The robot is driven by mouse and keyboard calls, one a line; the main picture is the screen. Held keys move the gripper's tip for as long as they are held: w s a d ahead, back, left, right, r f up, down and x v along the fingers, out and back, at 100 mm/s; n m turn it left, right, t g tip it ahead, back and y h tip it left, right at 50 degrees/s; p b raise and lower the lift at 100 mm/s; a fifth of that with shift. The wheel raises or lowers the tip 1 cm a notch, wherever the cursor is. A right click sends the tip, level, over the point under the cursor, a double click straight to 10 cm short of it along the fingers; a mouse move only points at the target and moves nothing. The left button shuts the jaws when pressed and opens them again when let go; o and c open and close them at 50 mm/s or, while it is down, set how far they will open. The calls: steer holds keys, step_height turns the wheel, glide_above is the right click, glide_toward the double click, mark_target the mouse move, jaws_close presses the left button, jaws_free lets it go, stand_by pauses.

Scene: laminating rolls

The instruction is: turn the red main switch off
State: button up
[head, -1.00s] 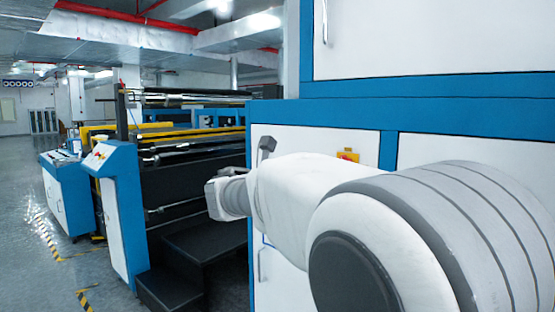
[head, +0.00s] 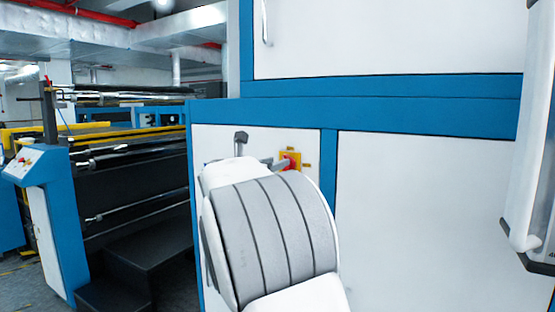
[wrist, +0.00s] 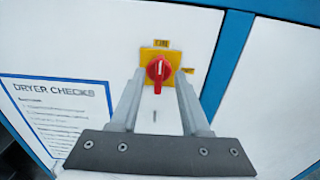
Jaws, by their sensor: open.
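The red main switch (wrist: 158,69) is a rotary knob on a yellow plate (wrist: 148,53) on a white cabinet door. Its grip stands about upright in the wrist view, with a pale mark on it. One small yellow label sits above the plate and another to its right; their text is too small to read. My gripper (wrist: 160,78) is open, its two fingers on either side of the knob in the picture. I cannot tell whether the fingertips reach it. In the head view the red switch (head: 290,160) shows just beyond my arm, which hides most of the gripper.
A sheet titled "Dryer Checks" (wrist: 62,115) is on the door left of the switch. Blue frame (head: 329,180) borders the door. A white bar handle (head: 530,150) stands out at the right. Dark steps (head: 150,265) and a roller machine are at the left.

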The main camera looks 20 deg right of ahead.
steer(key=x, duration=0.3)
steer(key=shift+w+d, duration=0.2)
steer(key=shift+d, duration=0.05)
jaws_close()
